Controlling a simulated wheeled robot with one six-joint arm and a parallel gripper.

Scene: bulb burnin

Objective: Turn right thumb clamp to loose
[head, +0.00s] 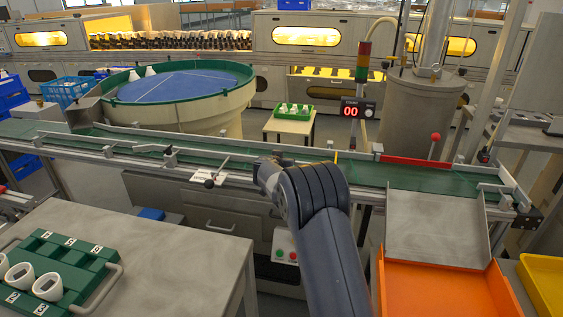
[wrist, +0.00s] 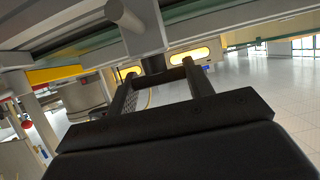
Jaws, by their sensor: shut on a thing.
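The right thumb clamp shows in the wrist view as a dark knob (wrist: 154,65) under a pale metal block with a rod. My gripper (wrist: 161,72) has its two dark fingers on either side of this knob, shut on it. Which way the clamp is turned cannot be told. In the head view my arm reaches to the front of the conveyor and hides both the gripper and this clamp.
The green conveyor (head: 420,178) with metal rails runs across the view. A grey table (head: 180,236) with a green tray (head: 83,262) of white cups stands at left. A grey chute (head: 437,228) and orange bin (head: 445,290) are right of my arm.

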